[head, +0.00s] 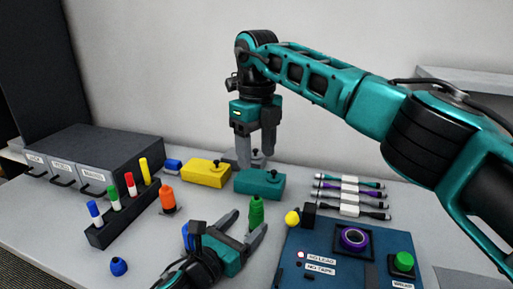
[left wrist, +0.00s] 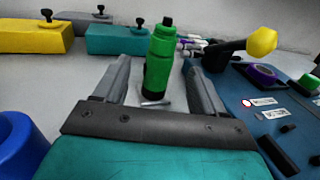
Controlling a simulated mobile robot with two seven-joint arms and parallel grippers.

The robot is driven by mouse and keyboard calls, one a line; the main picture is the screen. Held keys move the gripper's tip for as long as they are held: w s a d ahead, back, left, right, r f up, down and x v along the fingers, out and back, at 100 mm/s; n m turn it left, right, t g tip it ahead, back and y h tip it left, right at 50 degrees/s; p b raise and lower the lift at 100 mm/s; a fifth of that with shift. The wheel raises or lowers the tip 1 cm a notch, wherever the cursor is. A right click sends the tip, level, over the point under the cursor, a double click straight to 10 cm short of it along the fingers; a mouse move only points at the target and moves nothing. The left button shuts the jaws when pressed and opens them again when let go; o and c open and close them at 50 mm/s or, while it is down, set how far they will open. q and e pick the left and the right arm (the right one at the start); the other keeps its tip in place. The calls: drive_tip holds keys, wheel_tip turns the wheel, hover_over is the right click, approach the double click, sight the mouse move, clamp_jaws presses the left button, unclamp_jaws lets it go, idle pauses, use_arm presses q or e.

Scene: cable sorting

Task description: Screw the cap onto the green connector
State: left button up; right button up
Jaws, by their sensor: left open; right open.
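The green connector (head: 256,214) stands upright on the table, with a narrower top. In the left wrist view the green connector (left wrist: 159,62) shows dark bands on its body; I cannot tell whether its narrow top is a separate cap. My left gripper (head: 249,222) is open and low over the table, its fingers on either side of the connector with visible gaps. The fingers also flank it in the left wrist view (left wrist: 159,70). My right gripper (head: 254,156) is open, pointing down behind the teal block (head: 259,184), away from the connector.
A yellow block (head: 206,173) stands left of the teal one. A blue panel (head: 325,262) with a yellow knob (head: 292,218) is close on the right. An orange connector (head: 167,199), a rack (head: 124,217) of coloured pieces and a blue cap (head: 118,267) are left.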

use_arm(q)
drive_tip(key=v, duration=0.7)
drive_tip(key=shift+s+a, duration=0.25)
drive_tip(key=shift+s, duration=0.05)
drive_tip(key=shift+f, duration=0.1)
